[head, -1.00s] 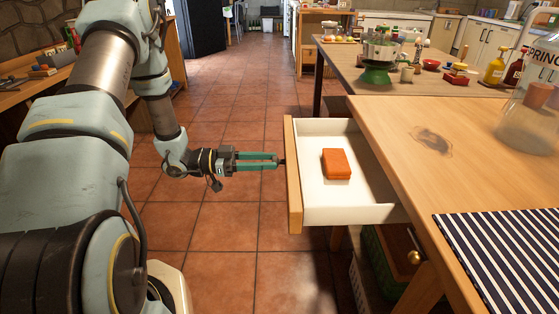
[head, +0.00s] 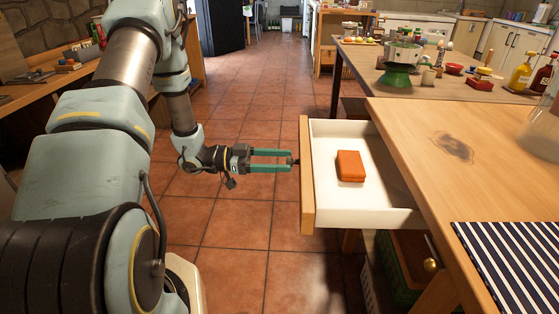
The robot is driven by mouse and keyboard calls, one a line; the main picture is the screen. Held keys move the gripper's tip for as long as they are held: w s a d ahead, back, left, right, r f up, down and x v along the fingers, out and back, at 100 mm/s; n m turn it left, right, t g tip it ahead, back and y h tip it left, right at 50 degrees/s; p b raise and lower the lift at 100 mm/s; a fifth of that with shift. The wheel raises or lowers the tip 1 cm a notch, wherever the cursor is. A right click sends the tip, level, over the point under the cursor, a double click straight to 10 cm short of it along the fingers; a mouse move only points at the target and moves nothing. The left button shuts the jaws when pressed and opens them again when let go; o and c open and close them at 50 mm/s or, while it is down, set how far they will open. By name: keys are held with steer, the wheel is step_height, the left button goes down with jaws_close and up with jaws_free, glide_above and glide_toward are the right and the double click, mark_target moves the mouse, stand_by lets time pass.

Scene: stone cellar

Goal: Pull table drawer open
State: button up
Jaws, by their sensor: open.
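The table drawer (head: 397,219) is pulled out from the wooden table (head: 440,135), with its white inside in plain view. An orange block (head: 350,166) lies on the drawer floor. The drawer's wooden front (head: 306,180) faces left, toward my arm. My gripper (head: 292,161) is open, with its green fingers pointing right at the drawer front. The fingertips are close to a small dark knob on the front. I cannot tell whether they touch it.
A second drawer knob (head: 431,264) shows nearer on the same table. A striped cloth (head: 510,255) lies on the tabletop. Crates stand below. Another table (head: 400,65) with bottles and bowls is behind. The tiled floor (head: 235,220) left of the drawer is clear.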

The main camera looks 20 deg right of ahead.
steer(key=b+v, duration=0.1)
steer(key=v, duration=0.9)
steer(key=shift+w+a, duration=0.15)
steer(key=shift+a, duration=0.25)
